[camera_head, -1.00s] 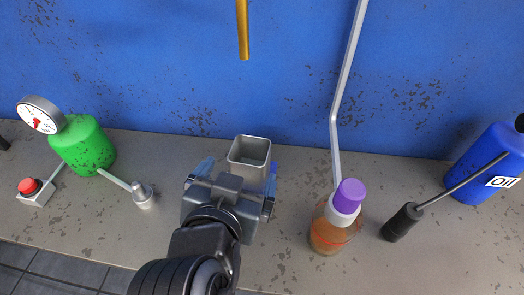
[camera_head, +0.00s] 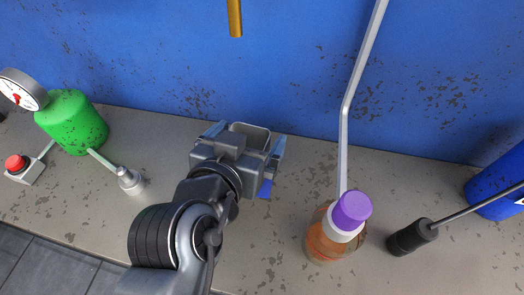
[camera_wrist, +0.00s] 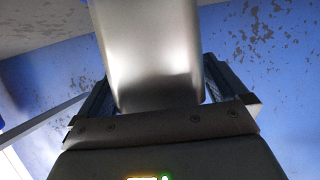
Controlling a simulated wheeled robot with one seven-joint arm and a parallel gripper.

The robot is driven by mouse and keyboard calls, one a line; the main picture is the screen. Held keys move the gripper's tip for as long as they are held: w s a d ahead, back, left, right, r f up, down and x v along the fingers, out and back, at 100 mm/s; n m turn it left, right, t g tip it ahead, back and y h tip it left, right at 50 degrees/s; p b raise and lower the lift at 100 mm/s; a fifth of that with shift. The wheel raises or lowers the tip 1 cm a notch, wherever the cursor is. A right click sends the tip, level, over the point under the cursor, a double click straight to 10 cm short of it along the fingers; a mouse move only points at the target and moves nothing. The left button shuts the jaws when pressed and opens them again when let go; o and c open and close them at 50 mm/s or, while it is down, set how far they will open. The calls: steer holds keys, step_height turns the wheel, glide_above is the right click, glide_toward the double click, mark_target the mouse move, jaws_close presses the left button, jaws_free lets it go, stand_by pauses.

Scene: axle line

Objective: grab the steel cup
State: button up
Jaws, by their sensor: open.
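The steel cup (camera_head: 250,128) is a grey, square-sided open vessel on the bench near the blue back wall. In the head view my gripper hides most of it, and only its rim and upper part show. My gripper (camera_head: 244,139) is open, with one finger on each side of the cup. In the wrist view the smooth metal side of the cup (camera_wrist: 150,60) fills the gap between the open fingers (camera_wrist: 155,95). I cannot tell whether either finger touches it.
A bottle with a purple cap (camera_head: 352,210) stands to the right, beside a black-handled tool (camera_head: 411,237) and a blue container (camera_head: 497,188). A green canister with a gauge (camera_head: 72,122) and a red button box (camera_head: 24,168) are left. An orange bar (camera_head: 235,18) hangs above.

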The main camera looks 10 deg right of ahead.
steer(key=shift+w+f, duration=0.3)
steer(key=shift+w+d+r, duration=0.1)
steer(key=shift+d+r, duration=0.05)
steer(key=shift+c, duration=0.2)
steer(key=c, duration=1)
